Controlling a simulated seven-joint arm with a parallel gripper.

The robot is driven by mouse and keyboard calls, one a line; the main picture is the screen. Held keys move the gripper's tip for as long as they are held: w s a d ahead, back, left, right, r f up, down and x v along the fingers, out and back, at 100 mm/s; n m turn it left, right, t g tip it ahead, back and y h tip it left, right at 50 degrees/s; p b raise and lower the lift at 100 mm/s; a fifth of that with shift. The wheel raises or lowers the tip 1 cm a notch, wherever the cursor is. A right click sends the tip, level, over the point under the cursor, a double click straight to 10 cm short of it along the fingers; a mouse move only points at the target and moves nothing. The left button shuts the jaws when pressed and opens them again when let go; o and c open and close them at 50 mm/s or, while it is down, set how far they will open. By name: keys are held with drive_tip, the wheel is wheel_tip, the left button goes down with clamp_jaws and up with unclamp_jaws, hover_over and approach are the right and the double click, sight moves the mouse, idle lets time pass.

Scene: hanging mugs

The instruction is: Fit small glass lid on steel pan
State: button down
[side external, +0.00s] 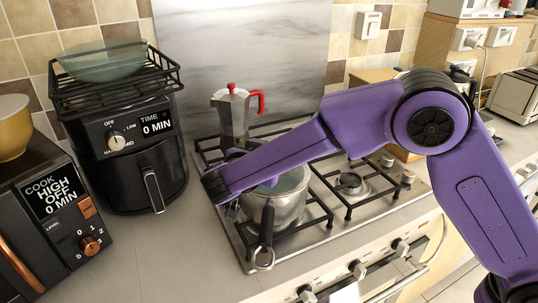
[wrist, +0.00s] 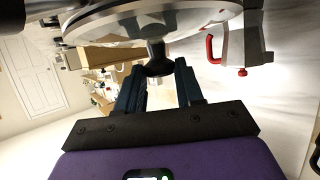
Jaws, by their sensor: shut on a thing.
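The steel pan (side external: 283,212) stands on the front left burner of the hob, its black handle (side external: 267,228) pointing to the front. My arm crosses in front of its top and hides part of the rim. In the wrist view my gripper (wrist: 158,72) is shut on the black knob (wrist: 157,60) of the small glass lid (wrist: 110,22), one finger on each side. The lid's round rim fills the top of that view. In the side view the gripper and most of the lid are hidden, so I cannot tell whether the lid touches the pan rim.
A moka pot (side external: 233,113) with a red handle stands close behind the pan. A black air fryer (side external: 130,150) with a rack and green bowl (side external: 102,62) stands left. The right burners (side external: 351,183) are free. A microwave (side external: 45,210) is at the far left.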

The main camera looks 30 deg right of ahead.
drive_tip(key=shift+f, duration=0.2)
drive_tip(key=shift+c, duration=1.6)
unclamp_jaws()
